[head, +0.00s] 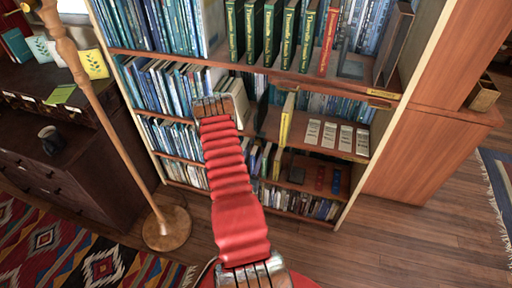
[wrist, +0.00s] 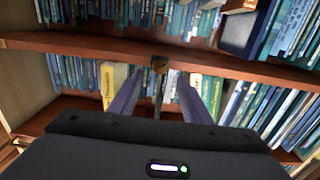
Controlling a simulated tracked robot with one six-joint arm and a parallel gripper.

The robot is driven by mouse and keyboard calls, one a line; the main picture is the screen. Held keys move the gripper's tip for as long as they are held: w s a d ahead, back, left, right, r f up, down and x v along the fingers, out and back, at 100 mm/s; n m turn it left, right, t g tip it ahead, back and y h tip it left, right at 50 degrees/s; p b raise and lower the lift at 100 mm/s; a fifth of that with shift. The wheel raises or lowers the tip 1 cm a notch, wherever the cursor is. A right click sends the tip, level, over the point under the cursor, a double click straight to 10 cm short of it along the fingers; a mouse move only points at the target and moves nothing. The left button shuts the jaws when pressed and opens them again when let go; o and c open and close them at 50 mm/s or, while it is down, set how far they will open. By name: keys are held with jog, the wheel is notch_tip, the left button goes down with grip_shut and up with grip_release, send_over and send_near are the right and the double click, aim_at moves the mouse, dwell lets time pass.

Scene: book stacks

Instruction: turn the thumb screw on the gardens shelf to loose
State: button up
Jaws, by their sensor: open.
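I cannot read which shelf is the gardens one.
The bookcase shelves (head: 160,54) hold rows of books. Brass plates (head: 383,94) mark shelf edges at the right. A wooden floor lamp (head: 167,228) and a dark cabinet (head: 95,185) with a mug (head: 50,138) stand left. Wooden floor (head: 420,235) is clear at right.

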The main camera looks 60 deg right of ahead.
aim_at(257, 144)
jog(key=d, duration=0.4)
jog(key=w+d, duration=0.1)
jog(key=d, duration=0.2)
jog(key=shift+c, duration=0.5)
jog(key=c, duration=0.9)
